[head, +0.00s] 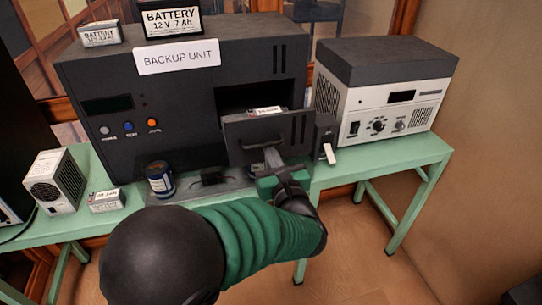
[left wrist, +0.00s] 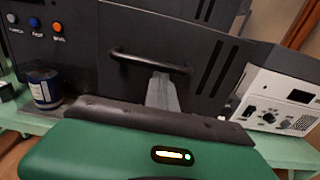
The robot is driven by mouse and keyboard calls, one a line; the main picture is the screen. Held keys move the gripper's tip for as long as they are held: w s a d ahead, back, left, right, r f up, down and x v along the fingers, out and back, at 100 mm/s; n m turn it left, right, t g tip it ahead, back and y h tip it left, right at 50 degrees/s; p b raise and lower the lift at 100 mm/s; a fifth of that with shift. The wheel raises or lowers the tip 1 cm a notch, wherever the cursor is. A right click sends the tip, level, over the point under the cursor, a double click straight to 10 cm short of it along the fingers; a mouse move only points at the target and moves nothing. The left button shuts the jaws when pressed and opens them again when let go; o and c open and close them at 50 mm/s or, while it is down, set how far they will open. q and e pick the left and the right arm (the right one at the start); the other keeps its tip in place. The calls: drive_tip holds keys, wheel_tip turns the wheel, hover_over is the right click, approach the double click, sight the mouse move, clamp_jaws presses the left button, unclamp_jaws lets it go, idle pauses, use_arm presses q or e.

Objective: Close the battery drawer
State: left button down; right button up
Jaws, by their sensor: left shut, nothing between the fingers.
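The battery drawer (head: 240,133) sticks out of the dark backup unit (head: 180,95), its slot open behind it. A battery with a white label (head: 264,111) shows just above the drawer's front. The drawer's front (left wrist: 205,75) and its black bar handle (left wrist: 150,61) fill the middle of the left wrist view. My left gripper (head: 272,157) is shut and empty, its tip at the drawer front just below the handle; I cannot tell whether it touches. In the left wrist view the gripper's fingers (left wrist: 162,92) point at the front under the handle. My right gripper is not in view.
A grey and white power supply (head: 388,88) stands right of the unit on the green table (head: 425,150). A dark blue can (head: 160,180), small boxes (head: 106,200) and a white vented box (head: 55,182) stand left. Batteries (head: 172,18) sit on top of the unit.

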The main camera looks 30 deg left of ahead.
use_arm(q)
drive_tip(key=b+x, duration=0.2)
drive_tip(key=x, duration=1.3)
drive_tip(key=shift+w+a+b, duration=0.15)
drive_tip(key=shift+w+b, duration=0.05)
drive_tip(key=shift+b, duration=0.15)
drive_tip(key=shift+w+a, duration=0.45)
drive_tip(key=shift+w, duration=0.05)
drive_tip(key=shift+r, duration=0.3)
